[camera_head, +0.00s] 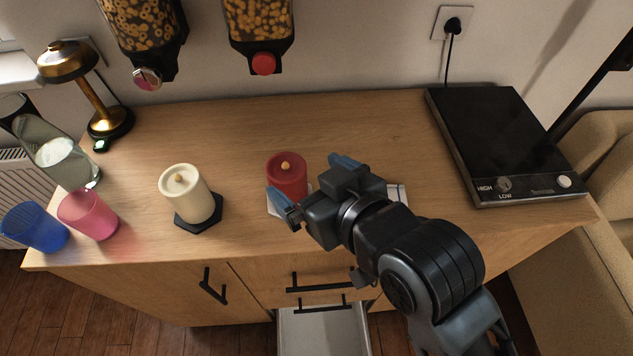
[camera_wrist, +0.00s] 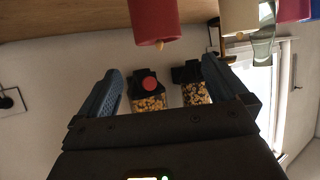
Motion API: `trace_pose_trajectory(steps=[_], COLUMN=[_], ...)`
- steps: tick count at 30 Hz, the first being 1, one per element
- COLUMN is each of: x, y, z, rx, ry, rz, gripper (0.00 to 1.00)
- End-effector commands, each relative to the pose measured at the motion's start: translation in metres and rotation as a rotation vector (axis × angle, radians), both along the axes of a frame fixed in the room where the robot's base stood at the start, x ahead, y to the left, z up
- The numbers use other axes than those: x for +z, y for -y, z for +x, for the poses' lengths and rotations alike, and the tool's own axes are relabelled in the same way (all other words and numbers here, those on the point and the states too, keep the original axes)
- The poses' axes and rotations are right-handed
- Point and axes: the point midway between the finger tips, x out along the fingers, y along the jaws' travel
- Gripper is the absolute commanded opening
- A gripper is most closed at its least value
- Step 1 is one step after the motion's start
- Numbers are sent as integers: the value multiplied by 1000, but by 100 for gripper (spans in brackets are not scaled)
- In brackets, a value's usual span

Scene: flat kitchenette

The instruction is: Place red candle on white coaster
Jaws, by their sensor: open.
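The red candle (camera_head: 287,174) stands upright on the counter, just beyond my gripper (camera_head: 308,180). In the wrist view, which is upside down, the red candle (camera_wrist: 154,20) is at the top. My gripper (camera_wrist: 162,66) is open, its blue-grey fingers apart and nothing held; the candle does not appear clasped. A flat white piece (camera_head: 272,208) shows beside the candle's base, and a white piece with dark lines (camera_head: 397,192) shows right of my gripper. My arm hides the area between, so I cannot tell which is the white coaster or whether the candle touches it.
A cream candle (camera_head: 187,194) stands on a black hexagonal coaster (camera_head: 200,222) to the left. Pink (camera_head: 88,214) and blue (camera_head: 35,227) cups, a glass jar (camera_head: 62,157) and a lamp (camera_head: 90,95) are farther left. A black hotplate (camera_head: 497,135) is right. The back-middle counter is clear.

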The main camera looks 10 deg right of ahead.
Motion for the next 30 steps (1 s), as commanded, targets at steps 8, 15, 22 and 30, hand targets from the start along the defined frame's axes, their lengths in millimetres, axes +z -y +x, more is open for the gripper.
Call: trace_pose_trajectory(steps=[8,15,22,30], x=[7,4,-27,-50], y=[7,10,55,122], z=[-13,-15,-53,-134], rx=[0,-7,-99,-250], ry=[-1,-1,13,60], rz=[0,0,12,29], gripper=[100,100,100,100])
